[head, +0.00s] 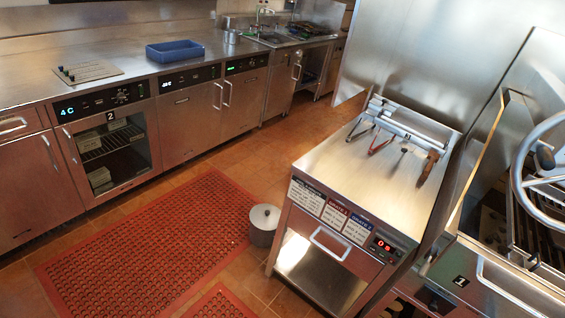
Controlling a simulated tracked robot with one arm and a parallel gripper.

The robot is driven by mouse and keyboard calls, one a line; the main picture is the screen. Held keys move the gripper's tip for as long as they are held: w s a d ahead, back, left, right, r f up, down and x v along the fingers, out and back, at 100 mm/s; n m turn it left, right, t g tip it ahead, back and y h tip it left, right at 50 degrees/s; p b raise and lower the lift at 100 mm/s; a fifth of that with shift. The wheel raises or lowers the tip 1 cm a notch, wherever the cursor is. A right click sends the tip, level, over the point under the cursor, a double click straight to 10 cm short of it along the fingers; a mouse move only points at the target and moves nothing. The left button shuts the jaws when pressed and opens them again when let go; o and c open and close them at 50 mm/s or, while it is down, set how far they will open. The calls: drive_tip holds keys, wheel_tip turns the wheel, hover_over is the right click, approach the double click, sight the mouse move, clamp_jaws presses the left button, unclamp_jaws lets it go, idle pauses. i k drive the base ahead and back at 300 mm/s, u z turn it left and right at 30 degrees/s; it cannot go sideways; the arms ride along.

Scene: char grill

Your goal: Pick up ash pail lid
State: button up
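The ash pail lid (265,215) is a round, pale grey disc with a small dark knob at its middle. It sits on top of the ash pail (262,236), a short grey metal cylinder standing on the floor. The pail is at the edge of the red mat, to the left of the steel cabinet's front leg. My gripper does not show in the head view.
A red perforated mat (150,250) covers the floor left of the pail. A steel cabinet (400,200) with tools on top stands close to its right. A long counter (110,60) with a blue tray (175,51) runs along the back. Tiled floor (300,135) is clear between them.

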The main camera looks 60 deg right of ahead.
sight(264, 217)
drive_tip(key=z, duration=0.4)
drive_tip(key=i, duration=1.35)
drive_tip(key=z, duration=1.05)
drive_tip(key=i, duration=1.6)
drive_tip(key=z, duration=0.6)
drive_tip(key=i, duration=0.35)
drive_tip(key=z, duration=0.15)
